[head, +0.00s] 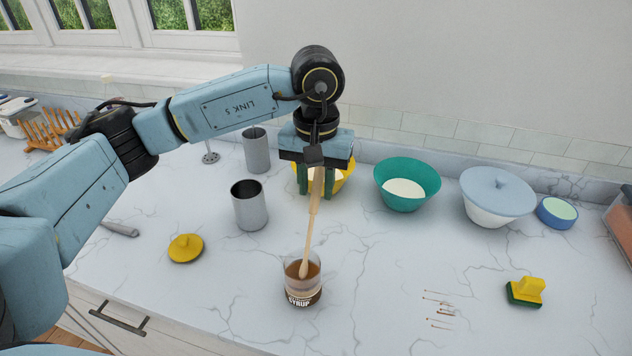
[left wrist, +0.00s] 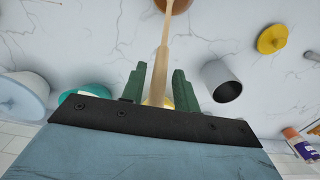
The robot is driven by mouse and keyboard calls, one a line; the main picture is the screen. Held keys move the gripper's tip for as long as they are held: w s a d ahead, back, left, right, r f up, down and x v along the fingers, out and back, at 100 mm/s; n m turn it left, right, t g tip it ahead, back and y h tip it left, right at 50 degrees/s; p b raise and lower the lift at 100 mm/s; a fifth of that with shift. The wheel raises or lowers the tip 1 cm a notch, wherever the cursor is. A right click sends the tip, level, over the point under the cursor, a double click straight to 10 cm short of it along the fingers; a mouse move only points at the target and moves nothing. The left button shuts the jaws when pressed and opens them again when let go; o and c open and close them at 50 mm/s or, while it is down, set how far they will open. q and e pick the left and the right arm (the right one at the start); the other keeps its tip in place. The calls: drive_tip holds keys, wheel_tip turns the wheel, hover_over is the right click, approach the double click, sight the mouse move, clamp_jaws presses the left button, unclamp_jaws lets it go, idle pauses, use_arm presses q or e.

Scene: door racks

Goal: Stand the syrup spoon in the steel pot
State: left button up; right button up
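The wooden syrup spoon (head: 309,232) leans slightly in the glass syrup jar (head: 303,284), its handle rising to my left gripper. My left gripper (head: 317,190) points down, its green fingers on either side of the upper handle. The left wrist view shows the spoon (left wrist: 163,48) between the fingers (left wrist: 159,88), with gaps on both sides. The gripper looks open. A grey steel pot (head: 250,210) stands upright and open-topped, left of the jar; it also shows in the left wrist view (left wrist: 222,82). A similar grey cylinder (head: 257,150) stands behind it. My right gripper is not in view.
A yellow bowl (head: 345,180) is partly hidden behind my gripper. A teal bowl (head: 407,198) and a blue-lidded bowl (head: 497,193) stand right. A yellow lid (head: 186,248), a sponge (head: 525,291) and brown drips (head: 439,310) lie on the counter. The front middle right is mostly clear.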

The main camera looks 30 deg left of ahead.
use_arm(q)
drive_tip(key=shift+o, duration=0.7)
drive_tip(key=shift+r+p, duration=0.5)
drive_tip(key=shift+p, duration=0.1)
wheel_tip(320, 180, up, 12)
drive_tip(key=shift+r, duration=0.1)
